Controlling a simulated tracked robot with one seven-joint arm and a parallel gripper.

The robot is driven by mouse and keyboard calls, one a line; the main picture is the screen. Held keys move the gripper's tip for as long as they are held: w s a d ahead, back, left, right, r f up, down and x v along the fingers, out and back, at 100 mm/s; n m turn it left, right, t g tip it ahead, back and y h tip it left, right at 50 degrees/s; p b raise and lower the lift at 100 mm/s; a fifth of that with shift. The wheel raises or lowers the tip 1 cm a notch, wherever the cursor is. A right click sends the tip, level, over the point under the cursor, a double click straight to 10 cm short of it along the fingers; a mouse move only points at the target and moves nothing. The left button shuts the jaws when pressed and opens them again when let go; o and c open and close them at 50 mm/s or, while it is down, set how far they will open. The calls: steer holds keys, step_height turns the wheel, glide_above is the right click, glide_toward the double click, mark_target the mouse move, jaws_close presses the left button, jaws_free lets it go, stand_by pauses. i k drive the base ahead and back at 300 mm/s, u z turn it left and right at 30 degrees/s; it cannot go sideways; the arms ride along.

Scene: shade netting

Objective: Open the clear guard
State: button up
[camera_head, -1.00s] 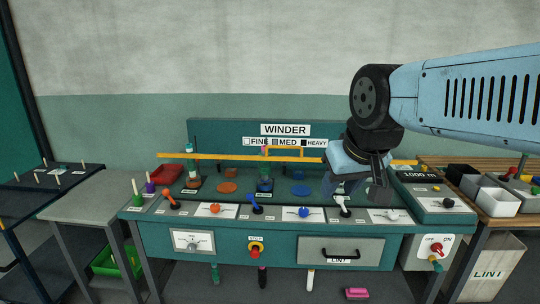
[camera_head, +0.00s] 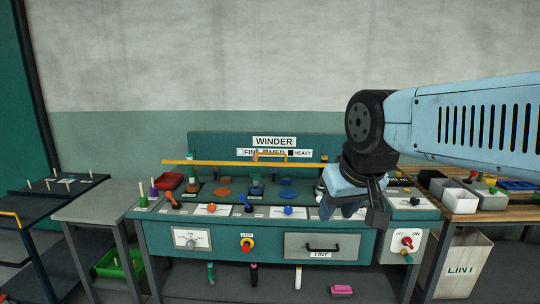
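The clear guard is marked by its long yellow bar (camera_head: 215,162), which runs across the winder deck in front of the teal back panel. A small raised yellow handle (camera_head: 287,152) stands on the bar right of its middle. The clear sheet itself is hardly visible. Spindles and orange and blue discs show behind and below the bar. My gripper (camera_head: 350,212) points down in front of the right part of the winder and hides the bar's right end. It appears apart from the handle, to its right. Its fingers are too dark and overlapped to tell if they are open.
The winder (camera_head: 160,225) has a front row of levers and knobs, a red stop button (camera_head: 247,243) and a drawer (camera_head: 321,246). A grey side table (camera_head: 95,209) stands left. A wooden bench (camera_head: 463,217) with bins stands right. A pink block (camera_head: 342,290) lies below.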

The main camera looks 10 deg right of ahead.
mark_target(212, 163)
steer(key=z, duration=0.3)
steer(key=i, duration=1.4)
steer(key=u, duration=0.35)
